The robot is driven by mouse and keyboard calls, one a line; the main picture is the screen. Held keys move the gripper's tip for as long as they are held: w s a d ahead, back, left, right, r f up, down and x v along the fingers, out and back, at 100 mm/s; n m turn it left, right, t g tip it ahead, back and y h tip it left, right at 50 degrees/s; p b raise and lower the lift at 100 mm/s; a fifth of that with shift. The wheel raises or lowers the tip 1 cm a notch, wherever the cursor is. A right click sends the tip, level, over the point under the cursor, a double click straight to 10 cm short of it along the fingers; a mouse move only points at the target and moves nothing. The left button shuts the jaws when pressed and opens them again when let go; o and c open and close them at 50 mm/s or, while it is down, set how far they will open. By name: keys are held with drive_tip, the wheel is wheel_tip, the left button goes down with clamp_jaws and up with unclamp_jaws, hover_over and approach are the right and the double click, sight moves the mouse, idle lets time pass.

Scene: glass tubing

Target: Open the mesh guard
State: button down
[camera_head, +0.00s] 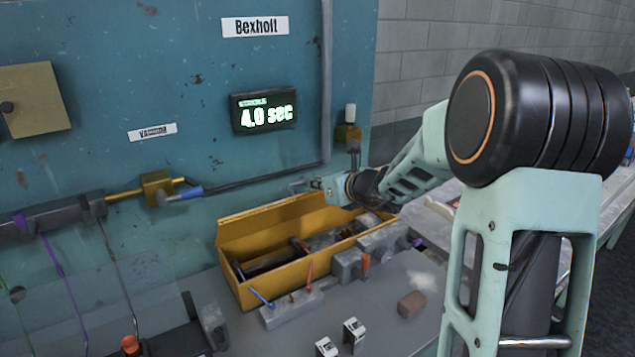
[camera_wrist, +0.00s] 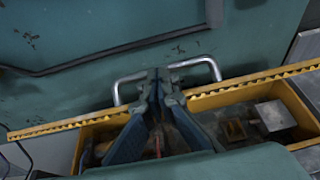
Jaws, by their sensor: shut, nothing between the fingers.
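A yellow box (camera_head: 290,274) stands open at the top against the teal machine wall. Its yellow back panel (camera_head: 262,219) stands raised; I take this to be the mesh guard, though no mesh texture can be made out. In the wrist view the panel's notched edge (camera_wrist: 60,128) runs across the picture. A silver bar handle (camera_wrist: 128,80) shows at that edge, on its far side. My gripper (camera_head: 318,185) is shut and empty at the handle, above the panel's edge. In the wrist view its fingertips (camera_wrist: 161,76) cover the handle's middle; I cannot tell whether they touch.
Dark parts and a grey block (camera_wrist: 274,115) lie inside the box. Grey blocks (camera_head: 290,307) with coloured levers stand along its front. A brown block (camera_head: 411,303) lies on the bench. A hose and pipe (camera_head: 328,80) run along the wall. The display (camera_head: 263,111) reads 4.0 sec.

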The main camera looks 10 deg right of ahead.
drive_tip(key=shift+w+a+r+p, duration=0.3)
drive_tip(key=shift+w+r+p, duration=0.15)
drive_tip(key=shift+w, duration=0.05)
drive_tip(key=shift+w+a+r, duration=0.3)
drive_tip(key=shift+w+a, duration=0.15)
drive_tip(key=shift+w, duration=0.7)
drive_tip(key=shift+w+a+r, duration=0.35)
drive_tip(key=shift+w+a, duration=0.15)
drive_tip(key=shift+w, duration=0.6)
drive_tip(key=shift+w+a+r, duration=0.3)
drive_tip(key=shift+w+a, duration=0.15)
drive_tip(key=shift+w, duration=0.7)
drive_tip(key=shift+r+p, duration=0.1)
drive_tip(key=shift+p, duration=0.2)
